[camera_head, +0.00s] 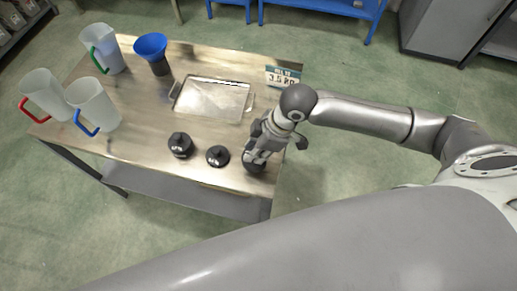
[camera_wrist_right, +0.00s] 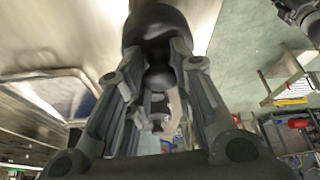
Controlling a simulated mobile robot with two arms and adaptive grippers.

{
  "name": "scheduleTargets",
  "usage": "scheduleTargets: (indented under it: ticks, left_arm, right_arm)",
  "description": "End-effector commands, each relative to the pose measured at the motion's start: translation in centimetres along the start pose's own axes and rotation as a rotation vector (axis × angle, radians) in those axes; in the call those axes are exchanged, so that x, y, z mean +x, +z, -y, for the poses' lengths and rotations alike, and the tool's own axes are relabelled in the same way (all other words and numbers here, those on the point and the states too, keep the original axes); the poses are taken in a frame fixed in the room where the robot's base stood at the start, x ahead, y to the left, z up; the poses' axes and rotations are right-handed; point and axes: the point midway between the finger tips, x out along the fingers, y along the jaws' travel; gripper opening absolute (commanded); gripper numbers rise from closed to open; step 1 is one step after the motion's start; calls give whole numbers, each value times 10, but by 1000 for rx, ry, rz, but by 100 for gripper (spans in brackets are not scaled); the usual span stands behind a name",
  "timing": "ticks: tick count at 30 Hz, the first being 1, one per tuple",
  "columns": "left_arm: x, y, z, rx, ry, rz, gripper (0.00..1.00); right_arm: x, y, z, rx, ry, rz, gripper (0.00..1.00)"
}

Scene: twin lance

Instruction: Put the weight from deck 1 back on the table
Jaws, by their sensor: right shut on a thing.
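My right gripper (camera_head: 258,152) is shut on a black weight (camera_head: 254,167) over the right front corner of the metal table (camera_head: 140,110). In the right wrist view the dark round weight (camera_wrist_right: 158,24) sits at the fingertips, its narrow knob between the fingers. I cannot tell whether its base touches the table. Two other black weights stand left of the gripper: a taller one (camera_head: 180,145) and a smaller one (camera_head: 217,156), both with pale markings. I cannot make out which thing is deck 1. My left gripper is not in view.
A silver tray (camera_head: 212,98) lies mid-table, with a small sign (camera_head: 284,76) reading about 3.5 KG behind its right side. A blue funnel-like cup (camera_head: 151,48) and several pitchers (camera_head: 93,105) stand at the left. Bare tabletop lies left of the weights.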

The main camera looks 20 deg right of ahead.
Motion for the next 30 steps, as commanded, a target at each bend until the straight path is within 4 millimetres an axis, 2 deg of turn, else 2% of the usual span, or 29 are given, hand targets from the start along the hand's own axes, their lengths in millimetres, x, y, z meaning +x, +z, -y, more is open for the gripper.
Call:
scheduleTargets:
  ticks: [8,20,21,25,30]
  left_arm:
    - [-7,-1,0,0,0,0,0]
    - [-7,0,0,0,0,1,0]
    - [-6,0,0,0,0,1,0]
    - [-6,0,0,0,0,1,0]
    - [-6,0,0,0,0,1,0]
  right_arm:
    - [26,9,-2,0,3,-5,0]
    - [31,10,-2,-1,3,-4,0]
    - [32,13,-1,0,1,1,27]
    - [32,13,-1,0,0,1,44]
    - [32,13,-1,0,1,1,45]
